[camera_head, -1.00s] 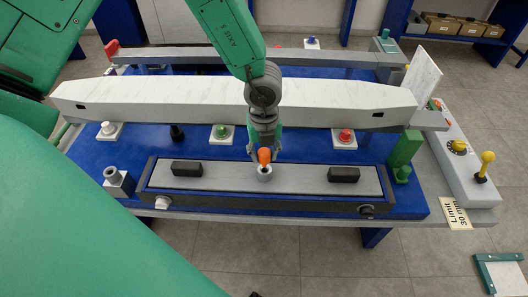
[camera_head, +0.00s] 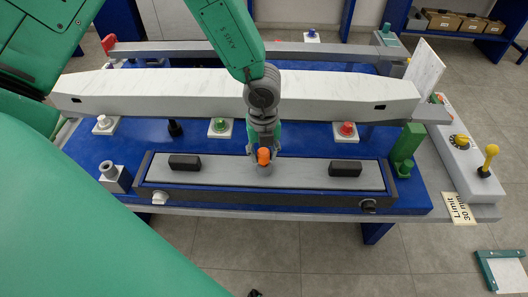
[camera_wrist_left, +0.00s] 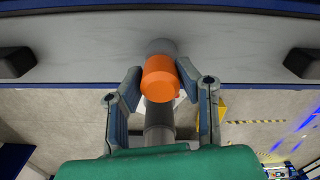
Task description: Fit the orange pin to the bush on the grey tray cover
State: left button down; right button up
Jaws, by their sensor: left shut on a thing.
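My left gripper (camera_head: 263,148) points down over the middle of the grey tray cover (camera_head: 225,174) and is shut on the orange pin (camera_head: 263,156). In the left wrist view the pin (camera_wrist_left: 160,78) sits between the two fingers (camera_wrist_left: 158,90), against the tray cover (camera_wrist_left: 235,50). A grey round part (camera_wrist_left: 160,46) shows just beyond the pin; I cannot tell whether it is the bush or part of the pin. In the head view the bush is mostly hidden behind the pin and gripper. How deep the pin sits is unclear. My right gripper is out of view.
Two black handles (camera_head: 184,162) (camera_head: 345,168) stand on the cover at either side. A long white beam (camera_head: 180,90) lies behind my gripper. Red (camera_head: 346,129) and green (camera_head: 219,126) knobs and a green block (camera_head: 405,148) stand on the blue table top (camera_head: 85,145).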

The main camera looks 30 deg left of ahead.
pick_arm(q)
jog(key=shift+f+b, duration=0.35)
jog(key=shift+f, duration=0.2)
jog(key=c, duration=1.1)
grip_release()
jog(key=shift+r, duration=0.15)
notch_tip(320, 180, up, 12)
jog(key=shift+a+f, duration=0.1)
jog(key=shift+f, duration=0.1)
jog(key=shift+f, duration=0.1)
